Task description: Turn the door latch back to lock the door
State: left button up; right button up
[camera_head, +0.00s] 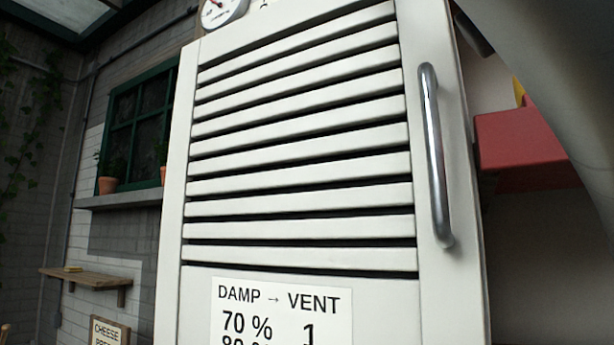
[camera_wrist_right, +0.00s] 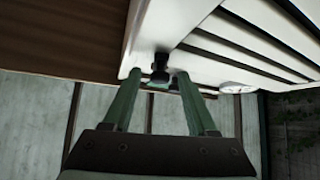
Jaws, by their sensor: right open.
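The white slatted door (camera_head: 172,230) fills the middle of the head view, with a metal bar handle (camera_head: 434,150) on its right side. In the right wrist view the door (camera_wrist_right: 165,25) is at the top, seen steeply tilted. A small black latch knob (camera_wrist_right: 161,66) sticks out from the door there. My right gripper (camera_wrist_right: 159,77) is open, with its two green fingers on either side of the knob. I cannot tell whether either finger touches it. The latch is not visible in the head view. My left gripper is in neither view.
A round gauge (camera_head: 220,10) sits at the door's top left, above a DAMP/VENT sign (camera_head: 283,320) lower down. A red block-like object (camera_head: 520,140) is behind the door on the right. A window ledge with pots (camera_head: 108,185) and a small shelf (camera_head: 92,277) are on the left wall.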

grip_shut()
dwell(0.5)
